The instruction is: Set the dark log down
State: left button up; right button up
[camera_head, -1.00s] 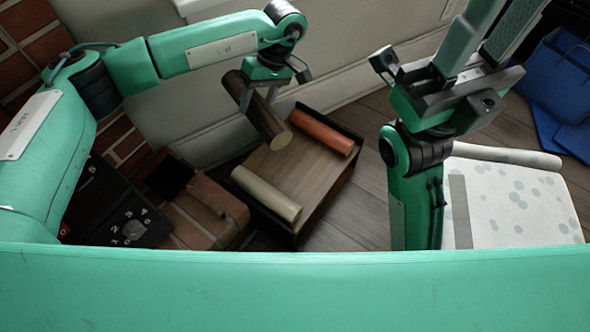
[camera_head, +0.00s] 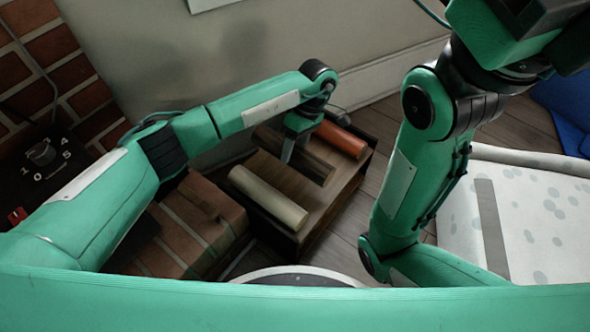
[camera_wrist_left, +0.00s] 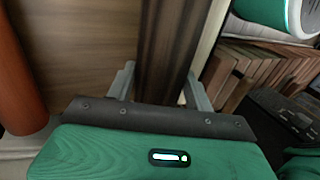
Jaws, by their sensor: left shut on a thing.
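The dark log (camera_head: 318,164) lies between a pale log (camera_head: 268,198) and an orange log (camera_head: 343,139), over the top of a low brown wooden stand (camera_head: 325,200). My left gripper (camera_head: 287,157) points down and is shut on the dark log. In the left wrist view the dark log (camera_wrist_left: 168,45) runs between both fingers, with the wooden top (camera_wrist_left: 75,40) behind it. I cannot tell whether the log touches the top. Part of it is hidden behind my gripper. My right arm shows at the right, but its gripper is out of frame.
A brick hearth (camera_head: 190,235) stands left of the stand. The wall (camera_head: 390,60) is close behind it. A white spotted, padded piece (camera_head: 525,225) is at the right, with blue things (camera_head: 560,110) beyond. Bare wooden floor (camera_head: 345,245) shows between.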

pick_arm(q)
notch_tip(320, 180, down, 3)
jog(key=shift+r+b, duration=0.1)
jog(key=shift+b, duration=0.35)
notch_tip(320, 180, down, 4)
jog(key=shift+f+b, duration=0.15)
jog(key=shift+b, duration=1.05)
jog(key=o, duration=1.3)
